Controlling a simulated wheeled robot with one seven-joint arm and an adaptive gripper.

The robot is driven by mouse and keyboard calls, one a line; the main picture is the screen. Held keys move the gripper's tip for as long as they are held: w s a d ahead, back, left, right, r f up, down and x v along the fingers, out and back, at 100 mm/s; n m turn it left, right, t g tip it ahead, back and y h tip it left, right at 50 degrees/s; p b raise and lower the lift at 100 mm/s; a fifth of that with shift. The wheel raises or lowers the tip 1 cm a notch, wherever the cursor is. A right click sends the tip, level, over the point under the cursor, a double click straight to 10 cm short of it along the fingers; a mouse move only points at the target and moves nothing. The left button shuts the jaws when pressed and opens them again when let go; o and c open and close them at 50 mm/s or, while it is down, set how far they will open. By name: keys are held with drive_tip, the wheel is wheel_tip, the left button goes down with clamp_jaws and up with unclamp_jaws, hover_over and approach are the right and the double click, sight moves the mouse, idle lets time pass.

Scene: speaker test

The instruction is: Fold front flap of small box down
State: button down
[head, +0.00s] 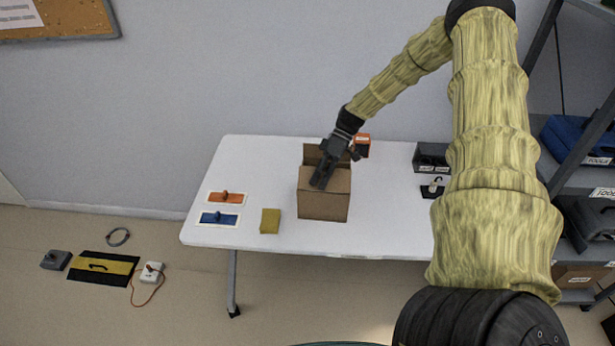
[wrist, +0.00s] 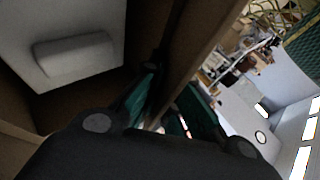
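The small brown cardboard box (head: 323,206) stands on the white table in the head view. Its back flap (head: 312,154) stands up behind the opening, and a lighter panel shows across the top at the front. My gripper (head: 319,183) points down at the top of the box. In the wrist view my gripper (wrist: 168,105) has its green fingers on either side of a cardboard edge (wrist: 188,58). Whether they press on it is unclear. A pale block-like object (wrist: 75,55) shows beyond the cardboard at left. My gripper hides part of the box top.
On the table (head: 385,215), a yellow sponge-like block (head: 270,221), a blue tool (head: 218,218) and an orange tool (head: 226,197) lie left of the box. An orange-and-black item (head: 362,146) is behind it. A dark bin (head: 431,158) stands at right.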

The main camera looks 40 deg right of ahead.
idle(0.5)
drive_tip(key=c, duration=1.7)
unclamp_jaws()
drive_tip(key=v, duration=1.2)
drive_tip(key=shift+d+f, duration=0.1)
drive_tip(key=shift+f, duration=0.05)
